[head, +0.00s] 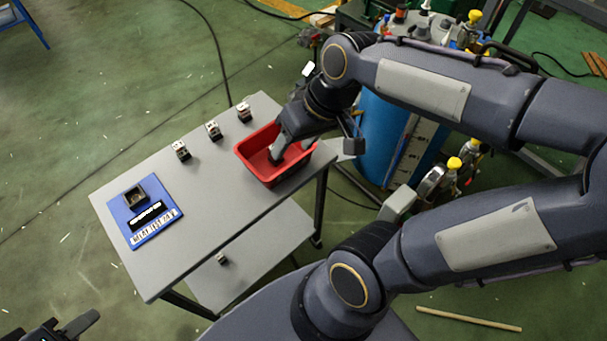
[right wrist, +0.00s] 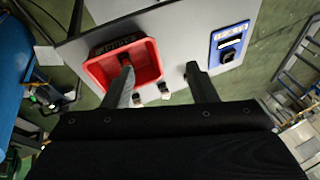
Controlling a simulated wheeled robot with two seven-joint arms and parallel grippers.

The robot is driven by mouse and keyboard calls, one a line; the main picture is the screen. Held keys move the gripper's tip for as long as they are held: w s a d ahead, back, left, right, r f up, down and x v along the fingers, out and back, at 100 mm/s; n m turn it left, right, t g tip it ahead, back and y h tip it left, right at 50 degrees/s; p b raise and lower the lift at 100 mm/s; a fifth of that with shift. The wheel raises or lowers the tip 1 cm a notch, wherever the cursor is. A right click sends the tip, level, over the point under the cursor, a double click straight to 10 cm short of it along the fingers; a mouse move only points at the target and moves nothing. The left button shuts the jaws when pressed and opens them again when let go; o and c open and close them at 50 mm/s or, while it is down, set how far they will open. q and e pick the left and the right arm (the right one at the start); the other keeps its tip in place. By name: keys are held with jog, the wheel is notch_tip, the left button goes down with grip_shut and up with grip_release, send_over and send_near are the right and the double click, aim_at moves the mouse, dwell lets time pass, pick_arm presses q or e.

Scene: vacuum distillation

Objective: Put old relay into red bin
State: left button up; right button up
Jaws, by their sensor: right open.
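The red bin (head: 243,158) stands at the right end of the grey table. My right gripper (head: 288,152) is over the bin, fingers pointing down, one fingertip inside its outline. In the right wrist view its jaws (right wrist: 160,68) are apart with nothing between them. The bin (right wrist: 154,66) shows there behind one finger. A dark patch (right wrist: 118,45) lies in it; I cannot tell whether it is a relay. Small relay-like blocks stand on the table: one (head: 181,150), another (head: 213,130) and a third (head: 244,113). My left gripper (head: 68,329) is cut off at the bottom left.
A blue board (head: 168,190) with a black box (head: 135,196) and a dark terminal part (head: 147,215) lies at the table's left end. A small block (head: 221,258) is on the lower shelf. A blue tank (head: 376,130) with fittings stands behind the right arm.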

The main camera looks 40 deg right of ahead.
jog(key=s+a+f+m+t, duration=0.1)
jog(key=s+a+t, duration=0.1)
jog(key=s, duration=0.4)
jog(key=shift+s+a+f+y, duration=0.3)
jog(key=shift+s+a, duration=0.1)
jog(key=shift+a, duration=0.2)
